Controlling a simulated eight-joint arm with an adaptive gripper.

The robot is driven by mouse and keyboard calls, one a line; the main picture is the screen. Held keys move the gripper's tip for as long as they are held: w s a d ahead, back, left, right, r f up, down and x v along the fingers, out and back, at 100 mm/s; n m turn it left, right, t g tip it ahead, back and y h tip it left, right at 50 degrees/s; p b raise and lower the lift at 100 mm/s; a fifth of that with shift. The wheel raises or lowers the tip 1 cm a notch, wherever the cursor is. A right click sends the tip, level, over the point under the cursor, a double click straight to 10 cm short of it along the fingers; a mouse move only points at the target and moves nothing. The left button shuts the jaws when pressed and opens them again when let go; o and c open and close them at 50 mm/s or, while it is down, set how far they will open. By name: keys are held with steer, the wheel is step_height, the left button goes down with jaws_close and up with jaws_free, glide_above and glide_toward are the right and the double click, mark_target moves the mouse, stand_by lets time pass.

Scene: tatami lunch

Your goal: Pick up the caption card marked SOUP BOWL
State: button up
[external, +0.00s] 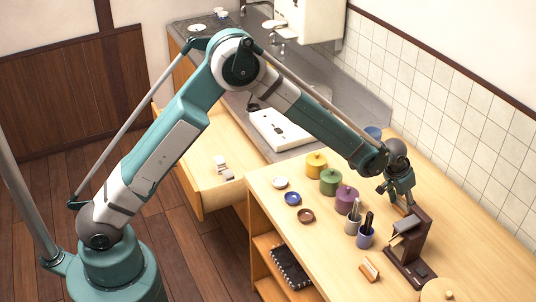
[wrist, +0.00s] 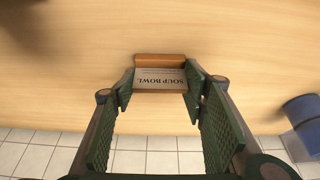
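In the external view my gripper (external: 408,205) is low over the counter, near the tiled wall, behind the dark brown stand. The card is mostly hidden there.
A dark brown stand (external: 412,246) is close in front of my gripper. Another small card (external: 370,269) lies further forward. A purple pot (external: 346,199), a green pot (external: 331,182) and utensil cups (external: 365,238) stand to the left. A blue cup (wrist: 303,112) is near the wall.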

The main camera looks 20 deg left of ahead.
mark_target(404, 200)
steer(key=shift+r, duration=0.1)
steer(key=shift+r+p, duration=0.3)
steer(key=shift+r, duration=4.65)
